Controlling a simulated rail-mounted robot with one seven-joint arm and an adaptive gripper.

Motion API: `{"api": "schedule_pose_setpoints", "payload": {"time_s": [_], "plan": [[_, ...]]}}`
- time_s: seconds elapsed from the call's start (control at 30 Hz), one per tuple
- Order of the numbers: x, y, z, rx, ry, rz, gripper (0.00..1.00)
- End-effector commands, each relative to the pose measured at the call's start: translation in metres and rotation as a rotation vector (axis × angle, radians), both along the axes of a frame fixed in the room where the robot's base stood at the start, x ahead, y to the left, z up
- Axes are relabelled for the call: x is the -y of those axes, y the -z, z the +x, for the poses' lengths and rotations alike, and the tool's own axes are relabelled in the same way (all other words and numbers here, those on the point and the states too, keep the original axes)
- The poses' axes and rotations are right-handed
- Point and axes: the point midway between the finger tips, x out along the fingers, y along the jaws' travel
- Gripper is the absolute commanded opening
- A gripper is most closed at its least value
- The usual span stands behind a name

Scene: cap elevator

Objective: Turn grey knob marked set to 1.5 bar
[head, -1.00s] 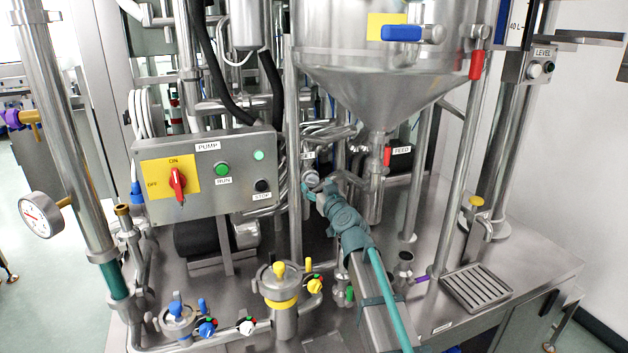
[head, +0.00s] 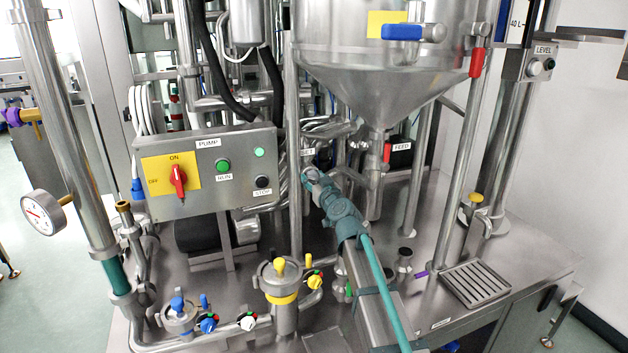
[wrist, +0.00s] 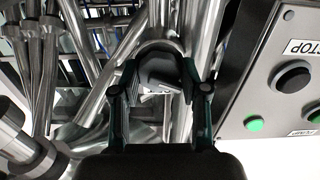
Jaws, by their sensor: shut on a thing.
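The grey knob (wrist: 160,71) is between the two fingers of my gripper (wrist: 159,82) in the wrist view, and the gripper is shut on it. In the head view my gripper (head: 314,179) is at the pipework right of the pump panel, just below the small SET label (head: 307,153). The gripper covers most of the knob there. The knob's marking and any 1.5 bar scale cannot be read in either view.
The pump control box (head: 208,172), with a red switch and buttons, stands close left of my gripper. A vertical steel post (head: 294,130) is between them. The steel hopper (head: 385,85) hangs above right. A round gauge (head: 44,213) is at far left.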

Motion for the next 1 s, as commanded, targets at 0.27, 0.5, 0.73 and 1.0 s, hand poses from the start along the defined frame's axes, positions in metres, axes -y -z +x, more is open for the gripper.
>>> {"api": "schedule_pose_setpoints", "payload": {"time_s": [0.27, 0.5, 0.73, 1.0], "plan": [[0.0007, 0.0001, 0.0006, -0.014, 0.002, 0.034, 0.09], [0.0012, 0.0007, 0.0009, -0.070, 0.003, 0.148, 0.09], [0.0013, 0.0010, 0.0010, -0.157, 0.003, 0.324, 0.09], [0.0015, -0.0001, 0.0010, -0.264, 0.002, 0.542, 0.09]]}}
